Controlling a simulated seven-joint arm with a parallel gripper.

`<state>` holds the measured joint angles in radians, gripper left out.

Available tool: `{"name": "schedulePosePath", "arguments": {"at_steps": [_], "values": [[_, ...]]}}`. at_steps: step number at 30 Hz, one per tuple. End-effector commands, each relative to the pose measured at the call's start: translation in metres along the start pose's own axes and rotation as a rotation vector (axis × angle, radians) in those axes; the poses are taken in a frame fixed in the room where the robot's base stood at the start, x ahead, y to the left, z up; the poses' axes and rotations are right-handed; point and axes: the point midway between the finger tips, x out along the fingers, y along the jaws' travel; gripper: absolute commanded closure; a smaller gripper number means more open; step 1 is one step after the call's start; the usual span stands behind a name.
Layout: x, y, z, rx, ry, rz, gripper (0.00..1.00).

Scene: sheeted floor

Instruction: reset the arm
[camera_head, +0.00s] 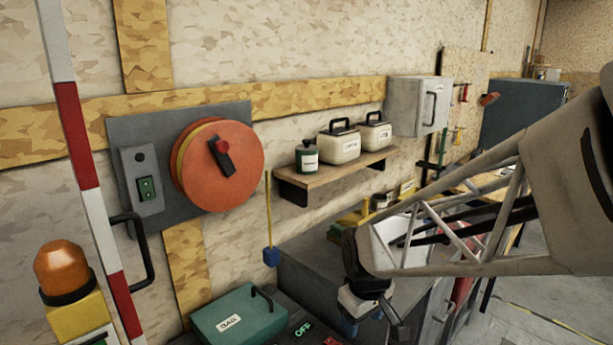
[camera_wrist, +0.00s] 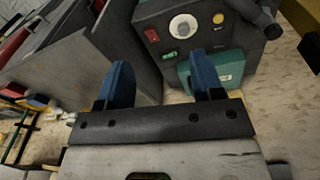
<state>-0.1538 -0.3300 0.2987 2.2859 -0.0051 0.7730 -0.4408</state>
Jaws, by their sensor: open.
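My gripper shows in the wrist view (camera_wrist: 163,82) with its two blue fingers spread wide apart. Nothing is seen between them. In the head view, my pale lattice arm reaches in from the right, and its dark wrist and white gripper body (camera_head: 362,304) hang low in front of the grey cabinet. The fingertips are mostly hidden in that view. I cannot tell how far the gripper is from the cabinet.
A grey cabinet (camera_head: 318,262) stands behind the gripper. A teal case (camera_head: 238,315) lies at the lower left; a teal thing (camera_wrist: 225,70) also shows beyond the fingers. A shelf (camera_head: 335,177) with containers, a red dial (camera_head: 222,165) and a striped pole (camera_head: 78,135) are along the wall. Open floor (camera_head: 560,300) lies right.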

Motion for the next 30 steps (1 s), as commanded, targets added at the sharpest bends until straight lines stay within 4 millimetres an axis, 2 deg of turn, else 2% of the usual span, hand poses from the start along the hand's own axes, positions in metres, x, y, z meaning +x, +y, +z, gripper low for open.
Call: {"name": "schedulePosePath", "arguments": {"at_steps": [1, 7, 18, 24, 30], "values": [[-0.012, 0.001, 0.011, 0.039, 0.011, 0.007, 0.39], [-0.046, -0.001, 0.053, 0.196, 0.036, 0.023, 0.39], [-0.093, -0.014, 0.13, 0.478, 0.085, 0.049, 0.39], [-0.105, -0.022, 0.157, 0.58, 0.104, 0.056, 0.39], [-0.108, -0.025, 0.167, 0.616, 0.109, 0.058, 0.39]]}}
